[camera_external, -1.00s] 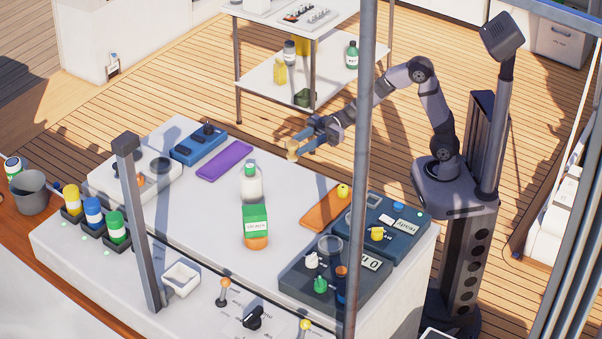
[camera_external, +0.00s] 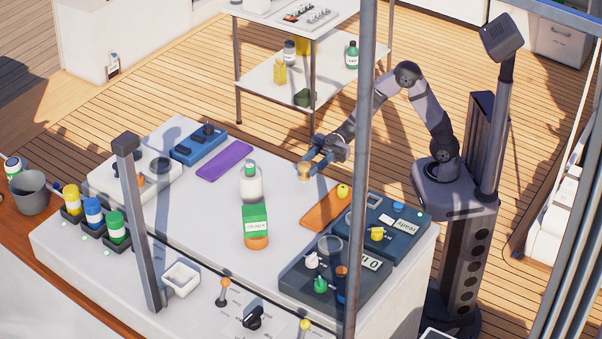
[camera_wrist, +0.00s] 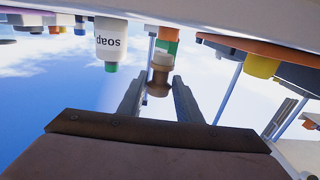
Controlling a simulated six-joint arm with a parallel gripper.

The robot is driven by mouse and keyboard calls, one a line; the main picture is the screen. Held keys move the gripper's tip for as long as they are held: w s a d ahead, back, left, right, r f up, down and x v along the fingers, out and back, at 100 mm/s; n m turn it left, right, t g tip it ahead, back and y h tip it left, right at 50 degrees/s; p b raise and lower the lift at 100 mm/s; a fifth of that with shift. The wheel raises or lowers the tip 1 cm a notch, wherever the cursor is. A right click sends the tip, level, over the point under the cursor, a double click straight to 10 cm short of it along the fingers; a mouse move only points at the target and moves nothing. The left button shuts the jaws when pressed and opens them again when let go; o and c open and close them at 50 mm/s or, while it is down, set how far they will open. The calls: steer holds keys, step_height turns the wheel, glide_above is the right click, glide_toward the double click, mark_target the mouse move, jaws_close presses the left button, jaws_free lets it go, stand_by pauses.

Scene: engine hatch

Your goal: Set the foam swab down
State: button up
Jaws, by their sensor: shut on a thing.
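My gripper (camera_external: 308,168) is shut on a small tan, spool-shaped piece, which I take to be the foam swab (camera_external: 303,174). It is over the far right part of the white worktop (camera_external: 290,210); I cannot tell whether the swab touches the surface. In the wrist view, which is upside down, the swab (camera_wrist: 159,76) sits between the two dark fingers (camera_wrist: 157,92). The orange mat (camera_external: 322,210) lies just right of the gripper, and the purple mat (camera_external: 224,160) lies to the left.
A white soap bottle (camera_external: 251,185) and a green-and-orange bottle (camera_external: 256,226) stand mid-worktop. A small yellow item (camera_external: 343,191) is on the orange mat's far end. Dark control panels (camera_external: 335,280) occupy the right. A grey post (camera_external: 362,150) stands in front of my arm.

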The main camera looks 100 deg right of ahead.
steer(key=shift+f, duration=1.9)
steer(key=shift+f+b, duration=0.15)
steer(key=shift+b, duration=0.15)
steer(key=o, duration=1)
steer(key=shift+s+d, duration=0.1)
steer(key=shift+d, duration=0.05)
steer(key=v, duration=1.1)
steer(key=shift+s+d+b, duration=0.2)
steer(key=shift+s+b, duration=0.1)
steer(key=shift+b, duration=0.05)
